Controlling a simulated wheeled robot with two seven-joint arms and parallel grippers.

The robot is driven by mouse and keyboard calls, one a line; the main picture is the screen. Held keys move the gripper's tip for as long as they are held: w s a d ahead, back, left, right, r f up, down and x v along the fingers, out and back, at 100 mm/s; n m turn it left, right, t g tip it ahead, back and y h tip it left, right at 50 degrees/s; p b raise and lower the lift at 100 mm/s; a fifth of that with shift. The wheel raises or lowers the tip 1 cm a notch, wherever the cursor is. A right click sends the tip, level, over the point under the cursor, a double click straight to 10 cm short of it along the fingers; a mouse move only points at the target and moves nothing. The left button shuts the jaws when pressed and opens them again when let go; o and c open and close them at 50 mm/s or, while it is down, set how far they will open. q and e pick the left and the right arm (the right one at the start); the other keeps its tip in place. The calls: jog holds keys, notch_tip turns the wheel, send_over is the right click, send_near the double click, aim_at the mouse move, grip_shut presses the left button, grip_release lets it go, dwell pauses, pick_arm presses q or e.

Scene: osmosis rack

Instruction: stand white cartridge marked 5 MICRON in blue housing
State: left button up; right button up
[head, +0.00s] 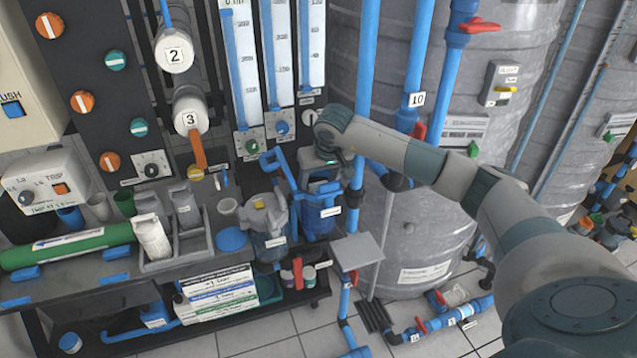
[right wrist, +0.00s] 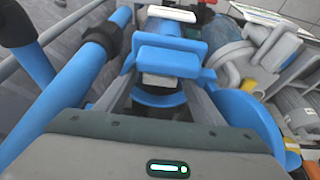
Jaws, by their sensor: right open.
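The blue housing (head: 320,218) stands upright on the bench's right end, with a small white label. My right gripper (head: 322,172) is open, pointing down right over the housing's top. In the right wrist view its two grey fingers stand either side of blue parts (right wrist: 168,58), with a pale piece low between them that I cannot identify. A white cartridge (head: 152,238) stands in a grey holder (head: 182,248) at the left, away from the gripper. Its marking is too small to read. Grey cartridge-like pieces (head: 185,206) stand beside it. My left gripper is out of view.
A clear housing (head: 268,228) with a grey cap stands just left of the blue one. A blue wrench-like frame (head: 283,170) rises behind them. Blue pipes (head: 366,95) and a large grey tank (head: 400,230) crowd the right. A small grey plate (head: 357,250) juts out in front.

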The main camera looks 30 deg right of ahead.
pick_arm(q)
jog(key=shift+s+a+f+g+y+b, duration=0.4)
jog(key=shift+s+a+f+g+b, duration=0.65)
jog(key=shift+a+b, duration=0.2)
pick_arm(e)
jog(key=v, duration=1.6)
jog(key=shift+r, duration=0.25)
jog(key=shift+s, duration=0.1)
